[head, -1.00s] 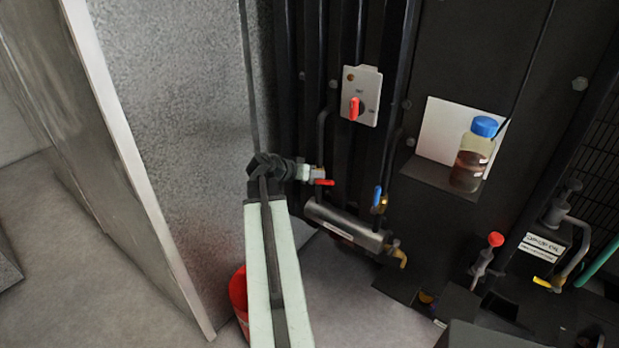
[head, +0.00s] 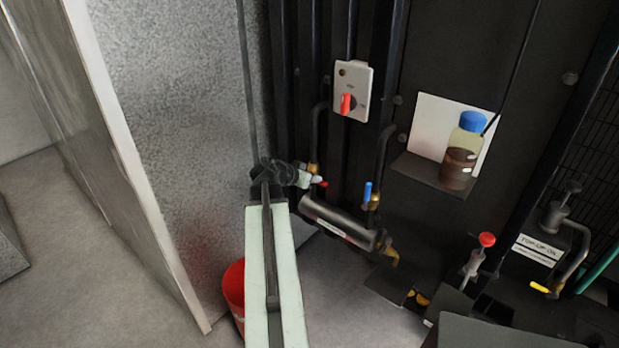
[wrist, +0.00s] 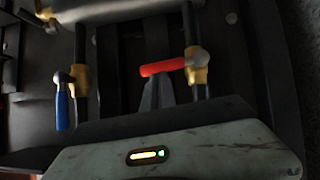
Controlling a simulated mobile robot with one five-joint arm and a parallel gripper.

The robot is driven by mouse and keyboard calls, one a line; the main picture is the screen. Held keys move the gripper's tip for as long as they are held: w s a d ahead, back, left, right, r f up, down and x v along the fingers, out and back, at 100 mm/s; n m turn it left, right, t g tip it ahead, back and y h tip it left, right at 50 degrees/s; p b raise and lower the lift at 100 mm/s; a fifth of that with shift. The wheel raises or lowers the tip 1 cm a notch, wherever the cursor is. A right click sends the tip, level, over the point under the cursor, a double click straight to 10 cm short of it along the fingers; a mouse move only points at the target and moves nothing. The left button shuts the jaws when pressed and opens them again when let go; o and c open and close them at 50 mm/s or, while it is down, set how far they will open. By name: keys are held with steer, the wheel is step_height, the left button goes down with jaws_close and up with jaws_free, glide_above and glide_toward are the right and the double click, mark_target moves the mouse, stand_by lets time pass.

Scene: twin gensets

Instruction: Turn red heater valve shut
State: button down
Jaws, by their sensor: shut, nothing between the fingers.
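The red heater valve handle (wrist: 163,66) sits on a brass valve body (wrist: 197,66) on a dark pipe in the wrist view. It lies across the pipe there, nearly level in the picture. My gripper (wrist: 157,82) is shut, with its fingertips right at the handle; I cannot tell whether they touch it. The dark heater cylinder (head: 340,223) is just below.
A blue-handled valve (head: 368,192) stands close to the right; it also shows in the wrist view (wrist: 62,108). Above is a switch box (head: 351,90) with a red knob. A blue-capped bottle (head: 462,155) stands on a shelf. A grey wall panel (head: 180,130) is at left.

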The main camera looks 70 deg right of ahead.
steer(key=shift+s+f, duration=0.1)
steer(key=shift+f, duration=0.1)
